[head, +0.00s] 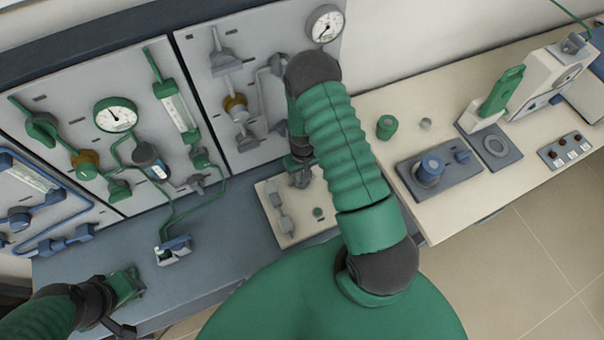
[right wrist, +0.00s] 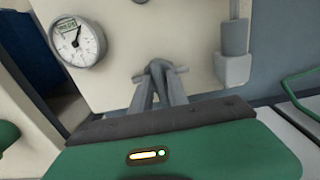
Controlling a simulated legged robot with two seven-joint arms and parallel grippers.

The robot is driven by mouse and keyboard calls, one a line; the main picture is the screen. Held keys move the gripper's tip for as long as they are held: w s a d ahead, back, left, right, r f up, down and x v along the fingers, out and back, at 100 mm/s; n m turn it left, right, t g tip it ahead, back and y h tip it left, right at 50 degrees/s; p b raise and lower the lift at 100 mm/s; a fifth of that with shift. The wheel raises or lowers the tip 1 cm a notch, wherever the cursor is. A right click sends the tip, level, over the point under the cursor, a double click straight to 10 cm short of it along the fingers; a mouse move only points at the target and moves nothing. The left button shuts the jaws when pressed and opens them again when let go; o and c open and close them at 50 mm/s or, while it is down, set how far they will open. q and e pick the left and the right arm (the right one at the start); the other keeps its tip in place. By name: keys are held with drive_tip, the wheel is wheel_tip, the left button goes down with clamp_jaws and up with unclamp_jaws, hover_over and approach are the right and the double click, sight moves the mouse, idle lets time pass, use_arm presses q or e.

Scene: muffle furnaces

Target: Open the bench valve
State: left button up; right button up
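The bench valve sits on a cream plate (head: 300,233) lying on the bench; my right arm covers part of it in the head view. In the right wrist view a small grey cross handle (right wrist: 180,71) shows at my right gripper (right wrist: 158,68). Its grey fingers come together around the handle's middle, with the ends sticking out on both sides. My right gripper also shows in the head view (head: 301,178), pointing down at the plate. My left gripper (head: 128,284) is low at the left, away from the plate; its finger opening is not clear.
A round gauge (right wrist: 76,42) and a grey column fitting (right wrist: 234,40) flank the handle. Upright panels (head: 60,110) with gauges and tubing stand behind. A small device (head: 172,252) sits on the blue-grey bench left of the plate. A cream counter (head: 440,210) holds equipment at right.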

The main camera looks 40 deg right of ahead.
clamp_jaws()
drive_tip(key=m+b, duration=0.1)
drive_tip(key=m, duration=0.3)
drive_tip(key=shift+m, duration=0.4)
drive_tip(key=m+b, duration=0.1)
drive_tip(key=m, duration=0.4)
drive_tip(key=shift+w, duration=0.15)
drive_tip(key=m, duration=0.4)
drive_tip(key=shift+a, duration=0.1)
drive_tip(key=shift+w+m, duration=0.2)
drive_tip(key=shift+m, duration=1.9)
drive_tip(key=shift+o, duration=2)
unclamp_jaws()
